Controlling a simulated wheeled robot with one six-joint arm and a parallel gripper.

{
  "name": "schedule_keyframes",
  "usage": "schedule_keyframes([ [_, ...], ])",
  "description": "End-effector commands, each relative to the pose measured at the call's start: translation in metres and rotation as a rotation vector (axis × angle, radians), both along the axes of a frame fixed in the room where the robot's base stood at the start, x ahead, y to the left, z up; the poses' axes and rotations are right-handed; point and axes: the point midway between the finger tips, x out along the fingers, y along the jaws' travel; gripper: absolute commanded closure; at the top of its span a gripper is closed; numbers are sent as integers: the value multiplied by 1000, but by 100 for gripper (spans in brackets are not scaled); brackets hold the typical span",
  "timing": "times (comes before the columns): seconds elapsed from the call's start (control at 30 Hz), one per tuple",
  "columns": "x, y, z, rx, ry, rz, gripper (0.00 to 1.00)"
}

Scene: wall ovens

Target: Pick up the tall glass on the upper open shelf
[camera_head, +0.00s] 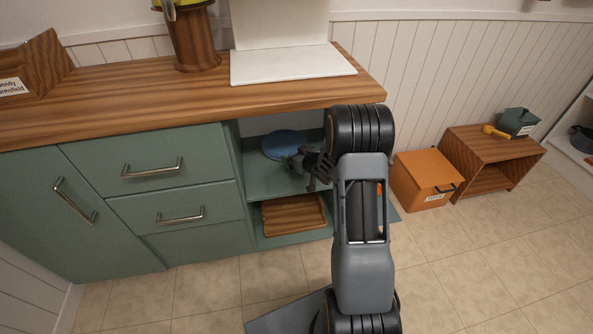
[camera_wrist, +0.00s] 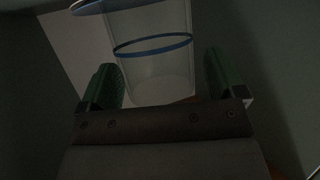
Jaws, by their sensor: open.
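The tall glass (camera_wrist: 150,70) is clear, with a blue band around it, and stands between the two green finger pads of my gripper (camera_wrist: 163,85) in the wrist view. A gap shows between the glass and at least the left finger. My gripper (camera_head: 312,165) is open and reaches into the upper open shelf (camera_head: 262,185) of the green cabinet in the head view. In that view I cannot make out the glass clearly; my gripper and arm cover part of the shelf.
A blue round plate-like thing (camera_head: 285,144) is on the upper shelf beside my gripper. The wooden countertop (camera_head: 150,105) overhangs the shelf. A wooden tray (camera_head: 293,214) lies on the shelf below. An orange box (camera_head: 420,180) stands on the floor to the right.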

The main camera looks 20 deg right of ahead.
Motion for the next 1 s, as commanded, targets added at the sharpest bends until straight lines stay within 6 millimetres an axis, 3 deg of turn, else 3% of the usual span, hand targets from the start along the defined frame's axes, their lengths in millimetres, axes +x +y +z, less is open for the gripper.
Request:
schedule_keyframes([
  [0.23,1,0,0,0,0,0,11],
  [1.0,1,0,0,0,0,0,85],
])
